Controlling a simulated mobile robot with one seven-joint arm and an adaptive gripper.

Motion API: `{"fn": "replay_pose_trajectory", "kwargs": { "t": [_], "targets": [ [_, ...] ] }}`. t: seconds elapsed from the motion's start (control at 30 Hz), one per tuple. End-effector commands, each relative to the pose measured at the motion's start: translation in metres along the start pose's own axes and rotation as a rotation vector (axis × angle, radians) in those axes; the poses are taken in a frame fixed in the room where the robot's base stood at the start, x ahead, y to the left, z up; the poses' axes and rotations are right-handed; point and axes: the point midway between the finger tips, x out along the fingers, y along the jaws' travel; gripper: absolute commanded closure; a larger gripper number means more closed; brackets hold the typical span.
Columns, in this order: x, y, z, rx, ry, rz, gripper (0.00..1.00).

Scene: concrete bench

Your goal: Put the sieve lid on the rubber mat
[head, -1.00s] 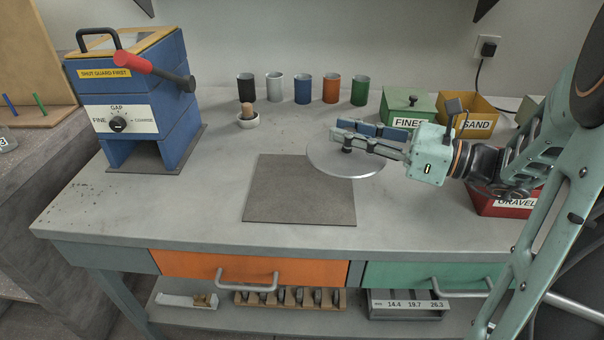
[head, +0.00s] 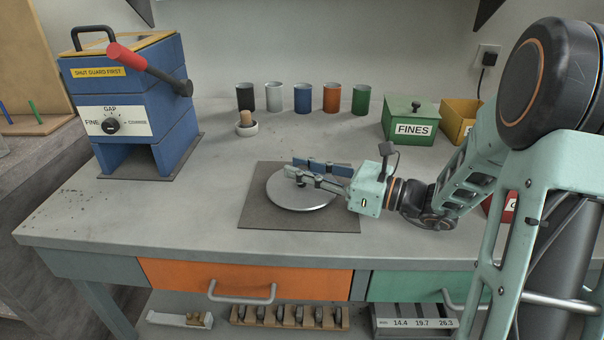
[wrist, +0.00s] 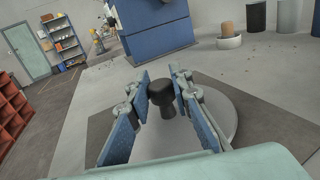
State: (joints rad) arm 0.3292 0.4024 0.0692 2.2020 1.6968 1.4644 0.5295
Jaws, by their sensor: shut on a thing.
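The sieve lid (head: 302,203) is a round, pale grey metal disc with a dark knob (wrist: 161,92) on top. In the head view it lies over the dark rubber mat (head: 257,217), within the mat's outline. I cannot tell whether its underside touches the mat or hangs just above it. My gripper (head: 302,172) reaches in from the right, its blue-padded fingers around the knob. In the wrist view the gripper (wrist: 162,88) has the knob between its fingertips, and the lid spreads out below, over the mat (wrist: 108,125).
A blue crusher (head: 130,105) with a red-gripped lever stands at the back left. A small mortar (head: 246,128) and several coloured cups (head: 303,98) stand behind the mat. A green FINES box (head: 410,121) is at the back right. The bench left of the mat is clear.

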Motion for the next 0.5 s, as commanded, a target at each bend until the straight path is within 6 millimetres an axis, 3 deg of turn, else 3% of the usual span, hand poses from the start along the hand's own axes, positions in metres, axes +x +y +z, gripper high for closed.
{"fn": "replay_pose_trajectory", "kwargs": {
  "t": [0.33,0.37,0.5],
  "targets": [
    [0.0,0.0001,-0.0028,-0.001,-0.002,0.001,1.0],
    [0.0,0.0002,-0.0021,-0.001,-0.001,0.0,0.77],
    [-0.0001,0.0002,-0.0019,-0.001,-0.001,0.001,0.63]
  ]
}}
